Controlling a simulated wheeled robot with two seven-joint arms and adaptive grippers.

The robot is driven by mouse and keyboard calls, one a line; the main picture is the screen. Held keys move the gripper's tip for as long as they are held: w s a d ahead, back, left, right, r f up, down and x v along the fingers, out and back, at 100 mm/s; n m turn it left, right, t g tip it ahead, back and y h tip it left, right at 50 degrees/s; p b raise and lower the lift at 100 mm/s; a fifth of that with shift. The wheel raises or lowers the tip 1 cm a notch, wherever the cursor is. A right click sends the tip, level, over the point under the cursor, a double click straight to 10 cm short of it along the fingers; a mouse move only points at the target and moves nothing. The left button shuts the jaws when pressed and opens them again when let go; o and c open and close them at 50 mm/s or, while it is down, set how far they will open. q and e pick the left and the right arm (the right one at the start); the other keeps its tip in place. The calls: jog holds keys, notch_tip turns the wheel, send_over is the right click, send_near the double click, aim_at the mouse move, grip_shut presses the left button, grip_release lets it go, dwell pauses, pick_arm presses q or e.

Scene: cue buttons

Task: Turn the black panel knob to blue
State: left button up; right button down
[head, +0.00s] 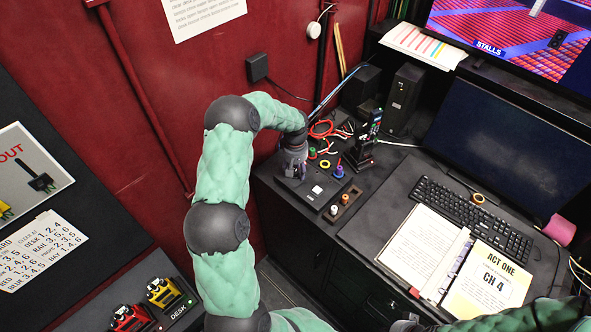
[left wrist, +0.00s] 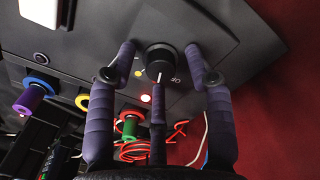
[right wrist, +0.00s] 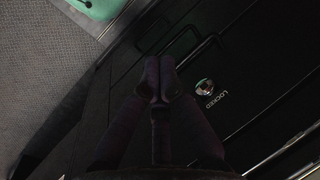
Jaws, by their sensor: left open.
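The black panel knob (left wrist: 160,60) shows in the left wrist view on a dark sloped panel (left wrist: 105,35). A white pointer line on it points toward the bottom of that view, beside partly visible "OF" lettering (left wrist: 175,80). A small yellow mark (left wrist: 138,73) lies left of the knob. I cannot make out a blue mark. My left gripper (left wrist: 159,66) is open, its purple fingers on either side of the knob with gaps; it shows over the panel in the head view (head: 292,167). My right gripper (right wrist: 160,72) is shut and empty before dark drawers.
Coloured spools, including a purple one (head: 339,171), and a handset (head: 370,135) stand close by. An open binder (head: 425,250) and keyboard (head: 470,215) cover the desk's right. A red wall (head: 150,110) stands behind.

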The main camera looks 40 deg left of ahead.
pick_arm(q)
grip_shut()
jog(key=shift+m, duration=0.4)
jog(key=m, duration=0.3)
jog(key=shift+b, duration=0.35)
jog(key=m, duration=0.3)
jog(key=shift+m, duration=0.3)
jog(key=m, duration=0.4)
jog(key=shift+m, duration=2.2)
